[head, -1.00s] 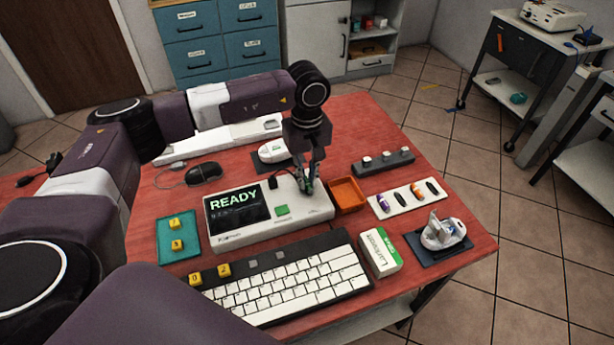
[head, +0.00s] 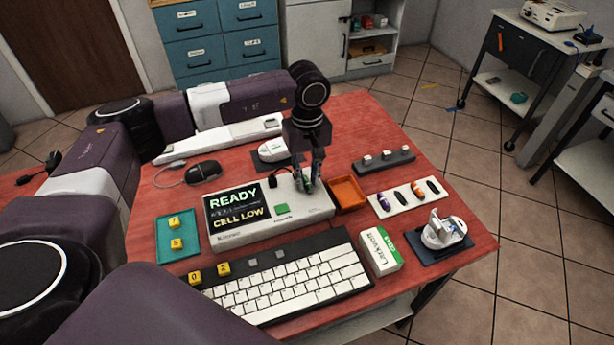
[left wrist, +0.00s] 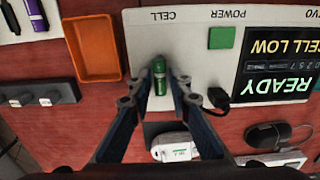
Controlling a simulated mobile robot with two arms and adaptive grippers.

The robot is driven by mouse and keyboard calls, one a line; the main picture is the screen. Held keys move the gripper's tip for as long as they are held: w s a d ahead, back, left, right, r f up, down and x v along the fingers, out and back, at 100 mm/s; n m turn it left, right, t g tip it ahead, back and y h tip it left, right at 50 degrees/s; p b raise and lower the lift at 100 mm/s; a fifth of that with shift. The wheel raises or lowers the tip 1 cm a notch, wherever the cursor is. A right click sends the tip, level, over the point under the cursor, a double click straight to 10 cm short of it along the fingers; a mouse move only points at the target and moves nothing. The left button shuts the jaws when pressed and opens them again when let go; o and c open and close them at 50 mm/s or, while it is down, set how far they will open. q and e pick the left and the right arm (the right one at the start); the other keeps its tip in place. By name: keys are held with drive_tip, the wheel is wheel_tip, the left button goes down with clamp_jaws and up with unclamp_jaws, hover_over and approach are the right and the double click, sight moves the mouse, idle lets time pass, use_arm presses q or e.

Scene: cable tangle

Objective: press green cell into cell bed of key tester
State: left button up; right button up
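The key tester (head: 240,238) is a pale box on the red table. Its screen (head: 236,210) reads READY and CELL LOW; it also shows in the left wrist view (left wrist: 284,62). The green cell (left wrist: 158,78) lies at the tester's cell bed, by the CELL label, in line with the bed as far as I can see. My left gripper (head: 311,184) points down over it. Its fingertips (left wrist: 159,80) stand on either side of the cell, seemingly with a small gap, so it looks open. The bed's floor is hidden under the cell. My right gripper is not in view.
An orange tray (head: 347,194) stands close right of the gripper. A white strip (head: 403,198) holds several other cells. A keyboard (head: 290,285), a box (head: 381,252) and a teal tray (head: 178,240) lie around the tester. A black plug (left wrist: 218,97) with a cable sits at its edge.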

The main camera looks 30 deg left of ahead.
use_arm(q)
drive_tip(key=shift+r+p, duration=0.8)
drive_tip(key=shift+r, duration=0.95)
drive_tip(key=shift+o, duration=0.4)
drive_tip(key=o, duration=0.5)
drive_tip(key=shift+c, duration=0.2)
wheel_tip(320, 180, up, 5)
drive_tip(key=p, duration=0.2)
drive_tip(key=shift+p, duration=0.3)
